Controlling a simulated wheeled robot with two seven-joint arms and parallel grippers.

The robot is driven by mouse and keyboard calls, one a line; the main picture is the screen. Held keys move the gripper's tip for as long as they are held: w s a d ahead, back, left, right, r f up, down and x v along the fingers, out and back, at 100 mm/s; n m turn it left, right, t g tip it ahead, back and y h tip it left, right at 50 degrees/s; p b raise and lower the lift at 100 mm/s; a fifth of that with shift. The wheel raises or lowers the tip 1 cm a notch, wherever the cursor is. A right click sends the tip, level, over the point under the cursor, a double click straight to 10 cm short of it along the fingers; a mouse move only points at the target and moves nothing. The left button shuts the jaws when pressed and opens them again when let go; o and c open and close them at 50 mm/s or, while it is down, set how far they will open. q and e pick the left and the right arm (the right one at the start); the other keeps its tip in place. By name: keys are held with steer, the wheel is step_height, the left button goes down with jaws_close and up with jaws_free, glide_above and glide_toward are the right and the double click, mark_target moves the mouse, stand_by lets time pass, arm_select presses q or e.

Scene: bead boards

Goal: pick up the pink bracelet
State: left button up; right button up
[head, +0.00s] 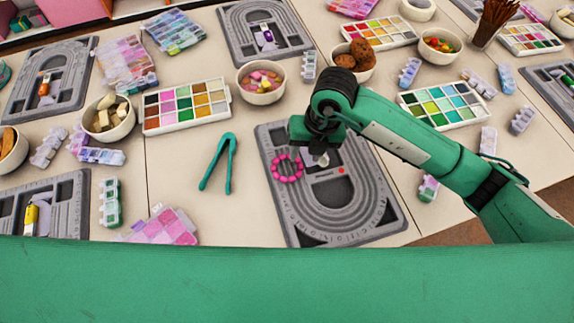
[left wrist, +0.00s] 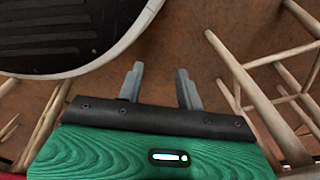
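The pink bracelet (head: 286,168), a ring of round beads, lies at the left side of the grey bead board (head: 350,234) in the head view. My right gripper (head: 321,158) hangs over the upper part of this board, to the right of the bracelet and apart from it in the picture. Its fingers are mostly hidden under the dark wrist, with only a pale tip showing. My left gripper (left wrist: 160,88) shows in the left wrist view with its two grey fingers spread and nothing between them; it is over the brown floor, away from the tables.
Green tweezers (head: 221,163) lie left of the board. A bowl of pink beads (head: 261,87) and a palette of colored squares (head: 187,107) stand behind. A small red bead (head: 341,170) is on the board. Wooden stool legs (left wrist: 243,80) surround my left gripper.

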mark_target(301, 165)
steer(key=f, duration=0.5)
steer(key=shift+w+a+p, duration=0.1)
steer(key=shift+a+p, duration=0.15)
steer(key=shift+p, duration=0.05)
jaws_close()
arm_select(q)
steer(key=shift+s+a+f, duration=0.3)
steer(key=shift+s+f, duration=0.45)
steer(key=shift+s, duration=0.05)
arm_select(e)
steer(key=shift+r, duration=0.15)
